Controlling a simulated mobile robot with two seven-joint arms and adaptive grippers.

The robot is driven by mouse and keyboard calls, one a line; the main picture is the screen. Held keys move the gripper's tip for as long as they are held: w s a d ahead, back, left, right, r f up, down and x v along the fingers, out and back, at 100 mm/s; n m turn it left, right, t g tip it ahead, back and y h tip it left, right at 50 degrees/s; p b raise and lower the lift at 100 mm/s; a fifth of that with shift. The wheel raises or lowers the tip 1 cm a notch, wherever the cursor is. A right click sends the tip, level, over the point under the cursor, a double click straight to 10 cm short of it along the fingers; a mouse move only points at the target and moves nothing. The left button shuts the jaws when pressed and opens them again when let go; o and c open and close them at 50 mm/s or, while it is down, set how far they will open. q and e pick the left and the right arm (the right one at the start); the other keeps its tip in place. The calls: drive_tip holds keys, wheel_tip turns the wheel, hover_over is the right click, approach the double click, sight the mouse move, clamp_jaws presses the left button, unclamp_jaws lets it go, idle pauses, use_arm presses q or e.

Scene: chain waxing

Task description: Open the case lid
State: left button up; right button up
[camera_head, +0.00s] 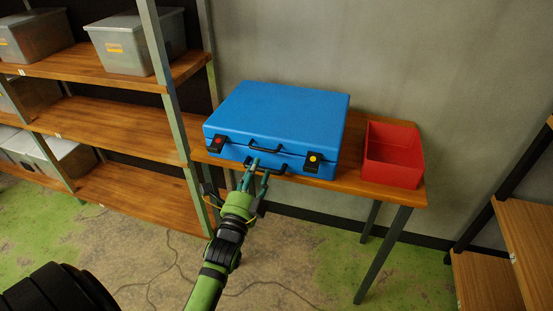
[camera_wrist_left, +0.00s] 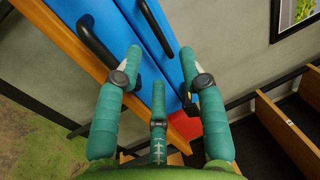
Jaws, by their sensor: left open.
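A blue case (camera_head: 282,112) stands on a wooden table with its lid shut. One black handle (camera_head: 266,148) is on the lid's front edge and another is lower on the front. Two dark latches flank them, one with a red button (camera_head: 219,141) and one with a yellow button (camera_head: 313,157). My left gripper (camera_head: 256,172) is at the middle of the case's front, open, its fingers partly hiding the lower handle. In the left wrist view its spread fingers (camera_wrist_left: 160,60) point at the blue front, with a black handle (camera_wrist_left: 97,42) to their left and nothing visibly held. Contact with the case is unclear.
An open red box (camera_head: 393,158) stands on the table (camera_head: 348,183) right of the case. Wooden shelves (camera_head: 130,128) with grey bins (camera_head: 133,42) are at the left. Another wooden shelf unit (camera_head: 520,230) is at the right. The floor before the table is mostly clear.

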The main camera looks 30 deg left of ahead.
use_arm(q)
drive_tip(key=x, duration=0.6)
drive_tip(key=shift+w+a+p, duration=0.1)
drive_tip(key=shift+w+p, duration=0.1)
drive_tip(key=shift+p, duration=0.15)
clamp_jaws()
